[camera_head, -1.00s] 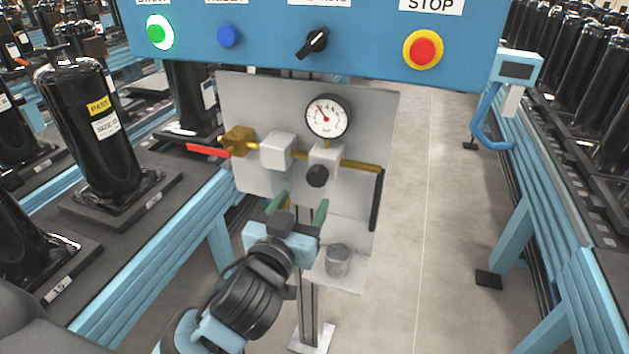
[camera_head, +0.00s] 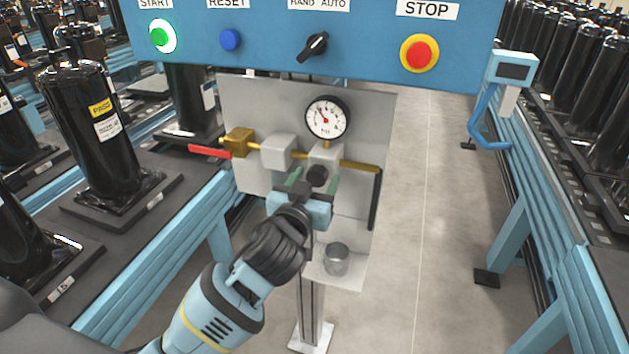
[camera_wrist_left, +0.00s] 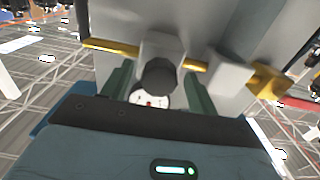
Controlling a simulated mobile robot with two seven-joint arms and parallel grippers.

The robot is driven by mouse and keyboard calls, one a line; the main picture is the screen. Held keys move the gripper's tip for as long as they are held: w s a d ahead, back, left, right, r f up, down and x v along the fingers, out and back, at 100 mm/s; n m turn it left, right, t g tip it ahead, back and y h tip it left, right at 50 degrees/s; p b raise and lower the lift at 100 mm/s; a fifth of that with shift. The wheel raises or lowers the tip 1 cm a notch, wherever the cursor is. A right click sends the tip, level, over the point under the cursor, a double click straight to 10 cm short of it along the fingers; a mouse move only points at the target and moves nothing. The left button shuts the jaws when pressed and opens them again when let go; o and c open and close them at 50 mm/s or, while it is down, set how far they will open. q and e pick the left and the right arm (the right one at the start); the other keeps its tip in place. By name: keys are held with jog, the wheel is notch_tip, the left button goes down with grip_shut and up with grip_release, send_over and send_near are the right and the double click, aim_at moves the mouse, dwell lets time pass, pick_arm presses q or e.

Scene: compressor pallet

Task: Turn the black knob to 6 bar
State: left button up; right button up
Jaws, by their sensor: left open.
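The black knob (camera_head: 317,176) sits under the grey regulator block (camera_head: 324,155) on the upright panel, below the round pressure gauge (camera_head: 327,119). The gauge's red needle points to the upper left; the exact reading is too small to tell. My left gripper (camera_head: 314,181) is open, its green fingers on either side of the knob in the head view. In the left wrist view, the knob (camera_wrist_left: 157,76) shows between the fingers (camera_wrist_left: 160,88), with a gap on both sides. The gauge face (camera_wrist_left: 150,100) is partly hidden behind the knob. My right gripper is out of view.
A red lever (camera_head: 209,151) and brass valve (camera_head: 238,142) are left on the pipe. A small metal cup (camera_head: 337,259) stands on the shelf below. The blue control box (camera_head: 270,45) overhangs the panel. Black compressors stand on conveyors at both sides; the floor between is clear.

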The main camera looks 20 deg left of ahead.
pick_arm(q)
jog(key=c, duration=1)
jog(key=shift+m, duration=0.3)
jog(key=m, duration=0.9)
jog(key=shift+a, duration=0.1)
jog(key=m, duration=0.4)
jog(key=shift+m, duration=0.3)
jog(key=m, duration=0.4)
jog(key=shift+r+m, duration=0.1)
jog(key=shift+m, duration=0.5)
